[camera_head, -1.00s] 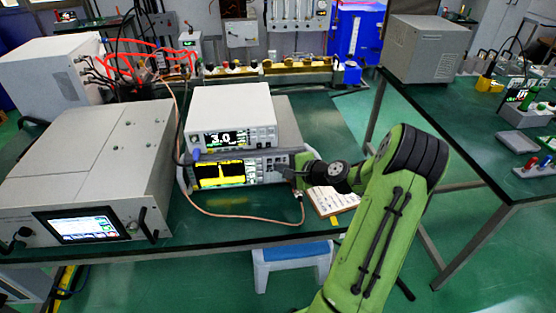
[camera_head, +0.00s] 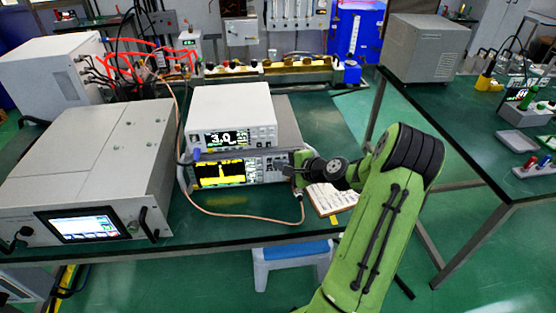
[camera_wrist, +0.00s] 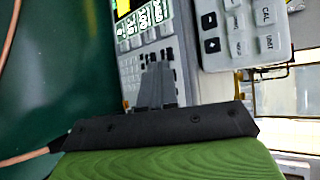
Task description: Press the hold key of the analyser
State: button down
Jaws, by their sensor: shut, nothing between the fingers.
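The analyser (camera_head: 225,172) is the lower of two stacked instruments, with a yellow trace on its screen and a key panel at its right. My gripper (camera_head: 288,172) is shut and empty at the right end of this panel. In the wrist view the closed fingertips (camera_wrist: 156,72) reach over the analyser's grey keys (camera_wrist: 130,68) and hide some of them. Whether they touch a key I cannot tell. The hold key's label is not readable, so I cannot pick it out.
A white meter (camera_head: 230,115) reading 3.0 sits on the analyser; its CAL and UNIT keys (camera_wrist: 265,28) are close beside my fingers. A copper-coloured cable (camera_head: 235,219) loops in front of the analyser. A large grey cabinet (camera_head: 85,165) stands left, a clipboard (camera_head: 328,198) right.

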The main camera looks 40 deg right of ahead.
jog(key=shift+s, duration=0.15)
jog(key=shift+s+a, duration=0.4)
jog(key=shift+s, duration=0.1)
jog(key=s+a, duration=0.1)
jog(key=s, duration=0.1)
jog(key=s+a+b, duration=0.1)
jog(key=s+a, duration=0.1)
dwell(0.5)
dwell(0.7)
